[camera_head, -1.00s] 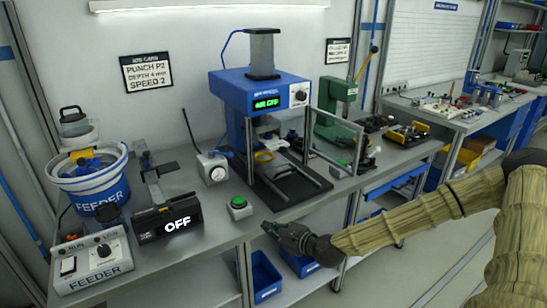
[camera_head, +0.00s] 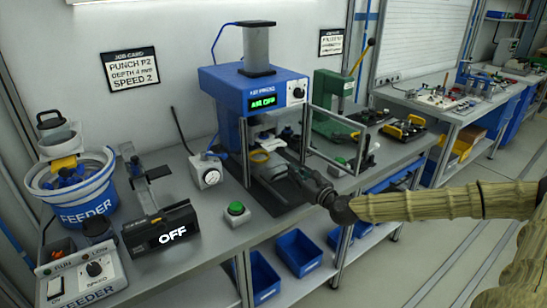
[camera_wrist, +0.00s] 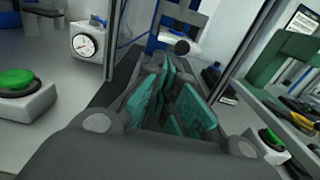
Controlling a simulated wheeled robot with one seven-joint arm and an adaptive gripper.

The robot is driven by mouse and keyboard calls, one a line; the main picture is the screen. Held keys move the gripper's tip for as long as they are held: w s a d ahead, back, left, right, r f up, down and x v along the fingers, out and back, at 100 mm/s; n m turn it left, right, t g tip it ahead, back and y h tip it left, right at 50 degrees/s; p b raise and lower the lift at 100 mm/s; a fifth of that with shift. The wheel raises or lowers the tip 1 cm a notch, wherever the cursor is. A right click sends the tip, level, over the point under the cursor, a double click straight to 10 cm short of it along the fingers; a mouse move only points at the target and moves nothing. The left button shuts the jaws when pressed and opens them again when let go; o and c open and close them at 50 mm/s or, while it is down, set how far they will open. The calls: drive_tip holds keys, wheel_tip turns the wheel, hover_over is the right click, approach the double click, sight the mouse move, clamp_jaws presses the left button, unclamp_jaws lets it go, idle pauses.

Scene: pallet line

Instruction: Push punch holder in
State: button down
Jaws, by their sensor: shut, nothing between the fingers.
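The blue press (camera_head: 225,92) stands on the bench with a green AIR OFF display. My gripper (camera_head: 296,172) is shut and empty, at the front of the press opening above its dark base plate. In the wrist view the teal finger pads of my gripper (camera_wrist: 168,85) point into the press. A dark round knob (camera_wrist: 182,47) shows just beyond the fingertips and looks like part of the punch holder. Its contact with the fingers cannot be told. The rest of the punch holder is hidden or too small to tell.
A clear guard frame (camera_head: 333,140) stands open right of the press, close to my gripper. A green button box (camera_head: 237,213) and a dial gauge (camera_head: 207,170) are to the left. A green hand press (camera_head: 332,105) stands behind right.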

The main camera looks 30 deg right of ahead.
drive_tip(key=shift+w+a+p, duration=0.15)
drive_tip(key=shift+w+p, duration=0.45)
drive_tip(key=shift+w, duration=1.4)
drive_tip(key=shift+w+a+p, duration=0.15)
drive_tip(key=shift+w+p, duration=0.4)
drive_tip(key=shift+w, duration=1.5)
drive_tip(key=shift+w+a+p, duration=0.15)
drive_tip(key=shift+w+p, duration=0.45)
drive_tip(key=shift+w, duration=1.4)
drive_tip(key=shift+w, duration=0.1)
